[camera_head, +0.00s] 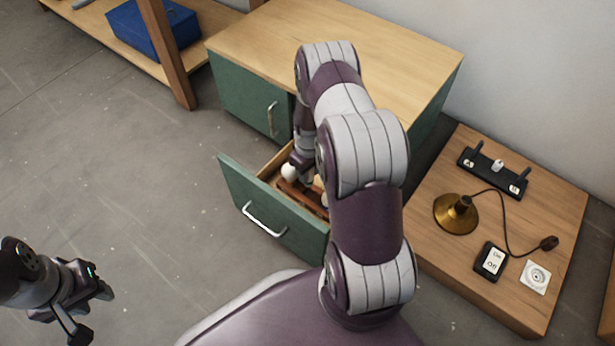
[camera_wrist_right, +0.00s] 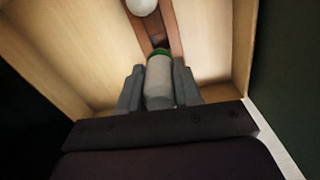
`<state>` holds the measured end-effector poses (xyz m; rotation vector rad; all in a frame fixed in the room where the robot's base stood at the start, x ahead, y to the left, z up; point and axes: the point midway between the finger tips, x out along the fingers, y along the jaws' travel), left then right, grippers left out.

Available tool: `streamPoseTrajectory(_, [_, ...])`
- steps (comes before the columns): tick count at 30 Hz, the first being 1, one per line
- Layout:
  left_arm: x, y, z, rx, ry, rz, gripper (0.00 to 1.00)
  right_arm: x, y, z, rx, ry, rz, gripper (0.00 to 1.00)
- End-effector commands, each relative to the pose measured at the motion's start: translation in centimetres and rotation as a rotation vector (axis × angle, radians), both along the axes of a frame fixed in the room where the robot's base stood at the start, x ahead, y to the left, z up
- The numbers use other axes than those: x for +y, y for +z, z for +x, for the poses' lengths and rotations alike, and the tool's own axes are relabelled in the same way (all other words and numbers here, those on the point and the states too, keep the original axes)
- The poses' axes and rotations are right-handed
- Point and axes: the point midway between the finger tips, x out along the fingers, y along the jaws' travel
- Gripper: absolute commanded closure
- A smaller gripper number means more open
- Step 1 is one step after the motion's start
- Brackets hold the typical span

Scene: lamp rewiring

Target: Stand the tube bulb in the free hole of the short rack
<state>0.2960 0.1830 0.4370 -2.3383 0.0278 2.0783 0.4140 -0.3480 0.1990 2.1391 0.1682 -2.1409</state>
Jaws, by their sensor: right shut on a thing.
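My right gripper (camera_wrist_right: 158,70) is shut on the tube bulb (camera_wrist_right: 160,88), a pale cylinder with a green band at its far end. In the right wrist view the green end lies over or against the near part of a reddish-brown wooden rack (camera_wrist_right: 170,22); I cannot tell whether it is in a hole. A white round bulb (camera_wrist_right: 142,6) is further along the rack. In the head view the rack (camera_head: 312,203) is inside the open drawer, partly hidden by my right arm, and the round bulb (camera_head: 289,172) shows beside it. My left gripper (camera_head: 92,308) is open and empty, low at the left.
The green drawer front (camera_head: 270,220) stands out from the wooden-topped cabinet (camera_head: 390,50). The drawer walls are close around my right gripper. A low table (camera_head: 440,255) at the right holds a brass lamp base (camera_head: 456,214), a switch (camera_head: 491,261), a socket plate (camera_head: 535,277) and a black holder (camera_head: 480,160).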

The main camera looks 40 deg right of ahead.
Motion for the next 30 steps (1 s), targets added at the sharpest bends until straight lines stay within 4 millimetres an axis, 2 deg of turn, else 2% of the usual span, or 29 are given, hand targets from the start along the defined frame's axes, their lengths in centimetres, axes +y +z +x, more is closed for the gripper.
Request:
streamPoseTrajectory(5, [0.0,-0.8,0.0,-0.001,0.000,0.000,0.63,0.0,-0.7,0.0,0.000,0.000,0.000,0.98])
streamPoseTrajectory(17, [0.0,-4.6,0.0,0.000,0.000,0.000,0.63,0.0,-4.2,0.0,0.000,-0.001,0.000,0.98])
streamPoseTrajectory(24, [0.0,-5.6,0.0,0.000,0.000,0.000,0.63,0.0,-6.1,0.0,0.000,-0.001,0.000,0.98])
streamPoseTrajectory(30, [0.0,-5.8,0.0,0.000,0.000,0.000,0.63,0.0,-6.7,0.1,-0.001,-0.001,-0.001,0.98])
